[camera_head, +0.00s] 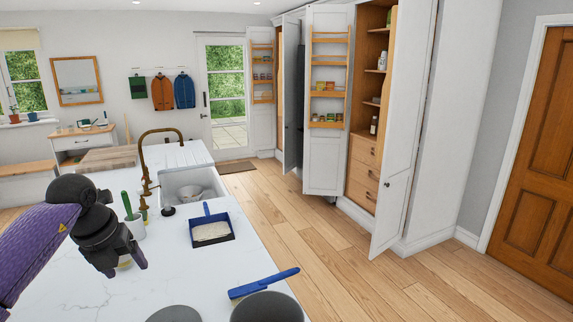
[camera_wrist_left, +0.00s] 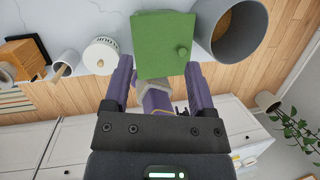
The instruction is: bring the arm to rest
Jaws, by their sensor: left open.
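My left arm comes in from the left edge of the head view. Its black left gripper (camera_head: 125,265) hangs over the white counter (camera_head: 165,275), near the white pot with a green-handled brush (camera_head: 134,222). In the left wrist view its two purple fingers (camera_wrist_left: 160,85) stand wide apart, with nothing clamped between them. Something grey and purple shows in the gap, farther off; I cannot tell what it is. My right gripper is not seen in either view.
On the counter are a blue dustpan (camera_head: 211,230), a blue brush (camera_head: 264,284), a grey bin (camera_head: 267,307) and a sink (camera_head: 190,185) with a brass tap. The wrist view shows a green box (camera_wrist_left: 165,45). Open cupboard doors (camera_head: 325,100) stand beyond clear wooden floor (camera_head: 330,240).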

